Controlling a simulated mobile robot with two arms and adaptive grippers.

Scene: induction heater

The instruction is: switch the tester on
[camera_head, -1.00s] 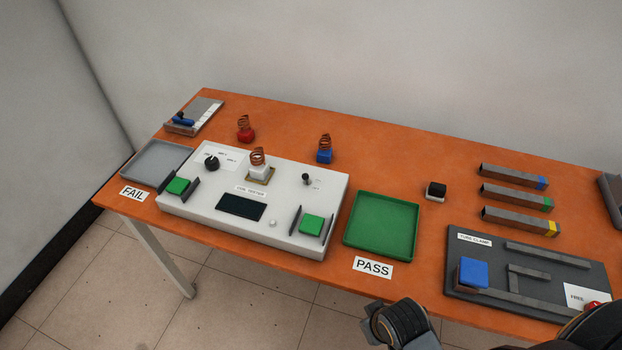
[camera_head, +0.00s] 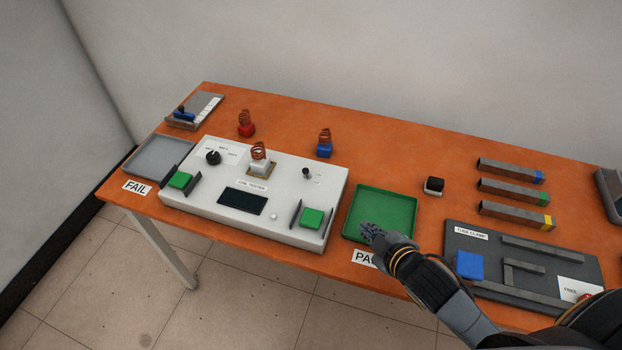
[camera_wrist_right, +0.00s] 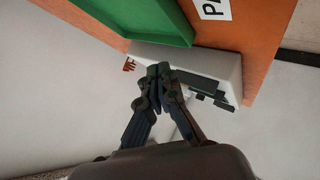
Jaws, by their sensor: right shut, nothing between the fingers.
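The white coil tester (camera_head: 215,212) stands on the orange table with a dark blank screen (camera_head: 242,201). A small black toggle switch (camera_head: 306,173) stands at its right rear, and a black knob (camera_head: 213,157) at its left rear. A coil on a white base (camera_head: 260,158) sits in the tester's middle. Green blocks (camera_head: 180,180) (camera_head: 312,217) sit between dark plates at its left and right. My right gripper (camera_head: 368,232) is shut and empty, above the front of the green tray; in the right wrist view its fingers (camera_wrist_right: 160,72) point toward the tester (camera_wrist_right: 215,65). My left gripper is out of view.
The green PASS tray (camera_head: 385,200) is empty, right of the tester. A grey FAIL tray (camera_head: 158,158) is at left. Coils on red (camera_head: 247,128) and blue (camera_head: 324,149) bases stand behind. A tube clamp (camera_head: 480,245) and several tubes (camera_head: 510,170) lie at right.

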